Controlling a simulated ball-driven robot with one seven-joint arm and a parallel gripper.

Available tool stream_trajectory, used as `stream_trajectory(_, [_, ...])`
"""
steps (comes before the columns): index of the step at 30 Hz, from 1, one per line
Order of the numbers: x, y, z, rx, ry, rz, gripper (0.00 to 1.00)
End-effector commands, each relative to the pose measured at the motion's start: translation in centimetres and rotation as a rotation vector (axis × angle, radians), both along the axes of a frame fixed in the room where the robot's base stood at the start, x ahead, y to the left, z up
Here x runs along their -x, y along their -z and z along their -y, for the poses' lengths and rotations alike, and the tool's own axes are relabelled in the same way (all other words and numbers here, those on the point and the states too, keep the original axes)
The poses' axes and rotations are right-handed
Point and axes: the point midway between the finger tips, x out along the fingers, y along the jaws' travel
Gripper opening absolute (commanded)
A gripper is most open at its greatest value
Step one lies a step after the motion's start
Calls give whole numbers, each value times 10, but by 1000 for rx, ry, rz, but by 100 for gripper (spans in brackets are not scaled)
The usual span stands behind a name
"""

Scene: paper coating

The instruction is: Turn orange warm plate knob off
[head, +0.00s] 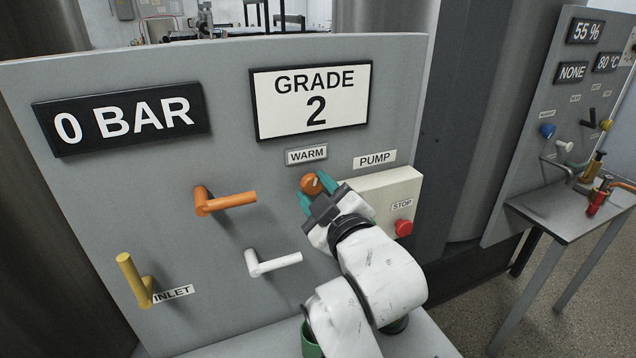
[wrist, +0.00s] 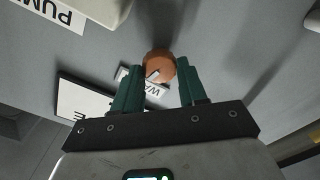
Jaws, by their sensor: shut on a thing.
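The orange warm knob (head: 311,184) is round and sits on the grey panel just below the WARM label (head: 307,155). My gripper (head: 316,192) reaches it from the lower right, with its green fingers on either side of the knob. In the wrist view the knob (wrist: 160,67) lies between the fingertips, and my gripper (wrist: 160,78) is shut on it. A light pointer mark shows on the knob's face. The fingers cover part of the knob's sides.
A pump box (head: 385,188) with a red stop button (head: 403,228) is close on the right. An orange lever (head: 225,201), a white lever (head: 272,263) and a yellow inlet lever (head: 135,280) stick out from the panel. A side table (head: 560,205) stands at the far right.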

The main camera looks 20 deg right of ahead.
Motion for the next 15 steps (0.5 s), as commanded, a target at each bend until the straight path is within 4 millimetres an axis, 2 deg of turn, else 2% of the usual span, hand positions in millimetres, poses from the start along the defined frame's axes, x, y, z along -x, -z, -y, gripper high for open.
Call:
stream_trajectory(6, [0,0,-1,141,-2,-3,11])
stream_trajectory(15, [0,0,-1,246,-1,-1,11])
